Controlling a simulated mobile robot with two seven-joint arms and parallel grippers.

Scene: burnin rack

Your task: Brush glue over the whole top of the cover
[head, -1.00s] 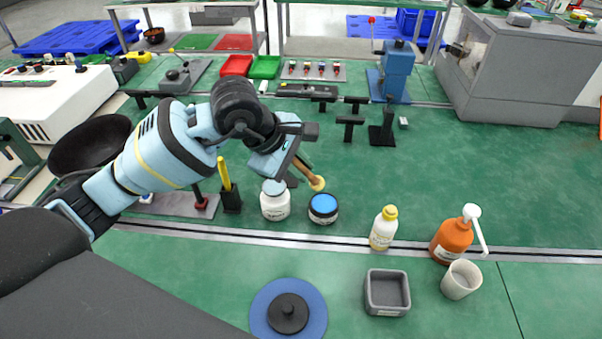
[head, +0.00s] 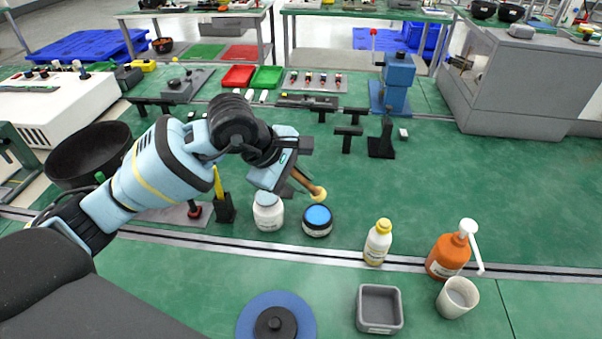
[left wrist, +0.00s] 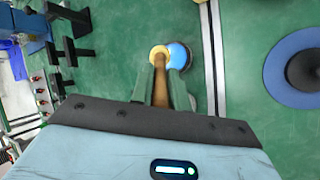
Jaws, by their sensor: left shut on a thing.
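My left gripper (head: 290,180) is shut on a brush (head: 308,185) with a wooden handle and a pale yellow round tip. The brush also shows between the fingers in the left wrist view (left wrist: 160,80). Its tip is above a small dark jar with a blue top (head: 317,219) in the head view; it seems apart from it. In the left wrist view the tip partly overlaps that blue top (left wrist: 179,56). A black round knobbed piece (head: 275,324), which looks like the cover, lies on a blue disc (head: 245,318) at the front. My right gripper is not in view.
A white jar (head: 268,212) stands left of the blue-topped jar. A yellow-capped bottle (head: 377,243), orange pump bottle (head: 449,256), grey tray (head: 380,329) and white cup (head: 457,297) stand to the right. A metal rail crosses the green bench. Black stands (head: 347,137) are behind.

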